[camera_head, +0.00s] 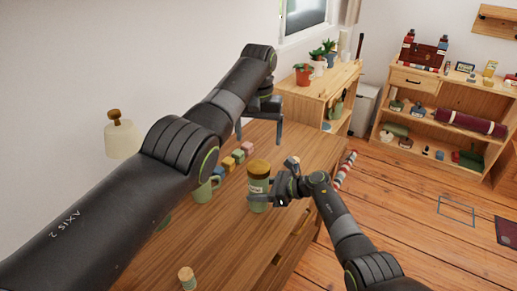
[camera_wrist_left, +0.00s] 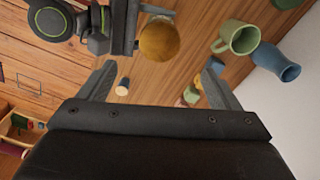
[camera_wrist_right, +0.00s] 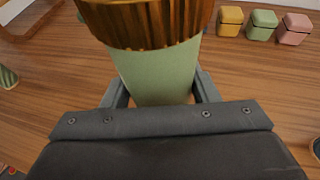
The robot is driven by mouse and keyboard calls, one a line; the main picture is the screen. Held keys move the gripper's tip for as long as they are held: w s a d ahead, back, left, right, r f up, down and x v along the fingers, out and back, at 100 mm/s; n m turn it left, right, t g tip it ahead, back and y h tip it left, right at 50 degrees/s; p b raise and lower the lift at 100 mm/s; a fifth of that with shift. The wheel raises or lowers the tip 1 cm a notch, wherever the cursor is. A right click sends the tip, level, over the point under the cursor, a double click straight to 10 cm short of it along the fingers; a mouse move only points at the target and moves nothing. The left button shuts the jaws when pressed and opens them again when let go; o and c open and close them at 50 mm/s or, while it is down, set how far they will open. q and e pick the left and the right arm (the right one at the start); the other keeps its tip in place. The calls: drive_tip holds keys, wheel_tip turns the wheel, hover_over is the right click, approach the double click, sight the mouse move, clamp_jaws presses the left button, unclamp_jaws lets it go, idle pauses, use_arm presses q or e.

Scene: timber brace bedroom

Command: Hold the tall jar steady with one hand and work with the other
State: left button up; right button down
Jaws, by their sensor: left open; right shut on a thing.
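The tall jar (camera_head: 258,192), pale green with a ridged brown lid (camera_head: 259,167), stands upright on the wooden table. My right gripper (camera_head: 268,196) is shut around its body below the lid. In the right wrist view the jar (camera_wrist_right: 155,75) fills the space between the fingers, and its base is hidden. My left gripper (camera_head: 259,140) is open and empty, above and behind the jar, with its fingers pointing down. In the left wrist view the lid (camera_wrist_left: 159,40) shows beyond the open fingers (camera_wrist_left: 160,78), apart from them.
A green mug (camera_head: 206,190) stands left of the jar; a blue vase (camera_wrist_left: 277,62) is beside it. A small pale cylinder (camera_head: 187,279) is near the front. Table surface is free between them.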

use_arm(q)
drive_tip(key=shift+r, duration=0.75)
use_arm(e)
drive_tip(key=shift+c, duration=2.3)
unclamp_jaws()
drive_tip(key=shift+d, duration=0.15)
drive_tip(key=shift+s+d+r, duration=0.1)
drive_tip(key=shift+d+r, duration=0.05)
drive_tip(key=shift+d, duration=0.1)
use_arm(q)
drive_tip(key=shift+f+b, duration=0.5)
drive_tip(key=shift+f, duration=0.05)
use_arm(e)
drive_tip(key=v, duration=1.6)
drive_tip(key=shift+d, duration=0.25)
drive_tip(key=shift+s+r, duration=0.1)
use_arm(q)
drive_tip(key=shift+d, duration=0.15)
use_arm(e)
drive_tip(key=shift+d, duration=0.1)
